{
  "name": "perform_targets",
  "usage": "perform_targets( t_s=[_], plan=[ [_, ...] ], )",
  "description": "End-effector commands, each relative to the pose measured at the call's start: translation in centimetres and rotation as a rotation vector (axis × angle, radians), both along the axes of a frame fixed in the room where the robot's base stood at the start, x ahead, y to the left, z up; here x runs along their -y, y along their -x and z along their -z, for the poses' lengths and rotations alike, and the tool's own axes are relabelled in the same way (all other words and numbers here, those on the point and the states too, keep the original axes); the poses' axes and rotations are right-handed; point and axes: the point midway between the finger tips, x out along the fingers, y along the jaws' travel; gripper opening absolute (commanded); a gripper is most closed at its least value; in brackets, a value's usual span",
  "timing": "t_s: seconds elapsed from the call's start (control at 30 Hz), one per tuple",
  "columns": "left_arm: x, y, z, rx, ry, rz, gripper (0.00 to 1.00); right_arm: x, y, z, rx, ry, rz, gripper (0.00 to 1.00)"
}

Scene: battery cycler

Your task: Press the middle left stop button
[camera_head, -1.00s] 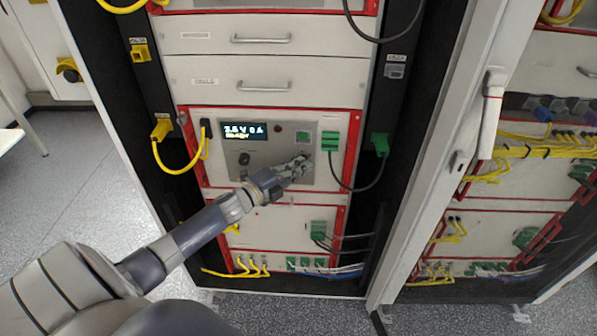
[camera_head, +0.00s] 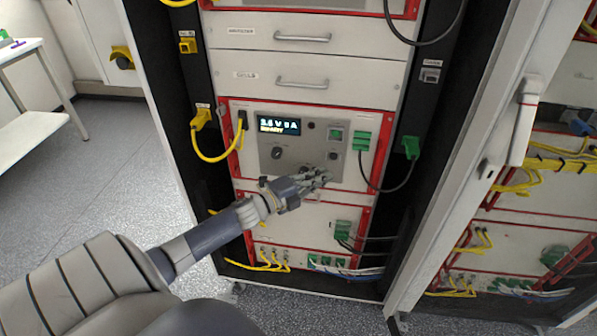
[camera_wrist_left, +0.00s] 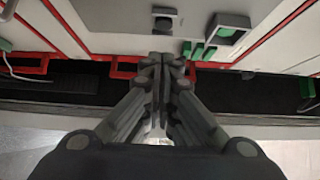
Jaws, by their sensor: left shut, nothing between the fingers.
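The middle left unit's grey control panel (camera_head: 265,165) has a lit display (camera_head: 279,125), a small round dark lamp (camera_head: 310,125), a green square button (camera_head: 336,134) and a black knob (camera_head: 277,153). A round dark button (camera_head: 333,156) sits below the green one; it seems to be the stop button, though its label is unreadable. My left gripper (camera_head: 324,177) is shut and empty, just below that dark button in the picture and apart from it. In the left wrist view the closed fingers (camera_wrist_left: 163,60) point toward the cabinet front. My right gripper is not in view.
A green connector (camera_head: 360,142) with a black cable is right of the panel, and a yellow cable (camera_head: 215,158) hangs on its left. Drawers with handles (camera_head: 302,85) are above. The open cabinet door frame (camera_head: 470,165) stands to the right. Open floor (camera_head: 130,170) lies left.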

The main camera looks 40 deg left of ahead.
Motion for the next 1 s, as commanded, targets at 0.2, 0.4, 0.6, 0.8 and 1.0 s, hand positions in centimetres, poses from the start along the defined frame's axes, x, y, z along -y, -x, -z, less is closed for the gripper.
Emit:
perform_targets(
  t_s=[0.2,0.4,0.6,0.8,1.0],
  plan=[
    [-0.7,3.3,0.3,-0.004,0.0,0.0,0.0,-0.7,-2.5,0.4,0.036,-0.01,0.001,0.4],
    [-1.3,5.8,0.2,-0.002,0.0,0.001,0.0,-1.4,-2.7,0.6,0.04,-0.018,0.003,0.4],
    [-1.6,6.9,0.1,-0.001,0.001,0.001,0.0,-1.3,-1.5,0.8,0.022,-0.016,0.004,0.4],
    [-1.7,6.9,0.0,0.0,0.0,0.001,0.0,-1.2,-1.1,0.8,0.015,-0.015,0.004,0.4],
    [-1.6,6.9,0.0,0.0,0.0,0.001,0.0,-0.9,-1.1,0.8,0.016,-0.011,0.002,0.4]
  ],
)
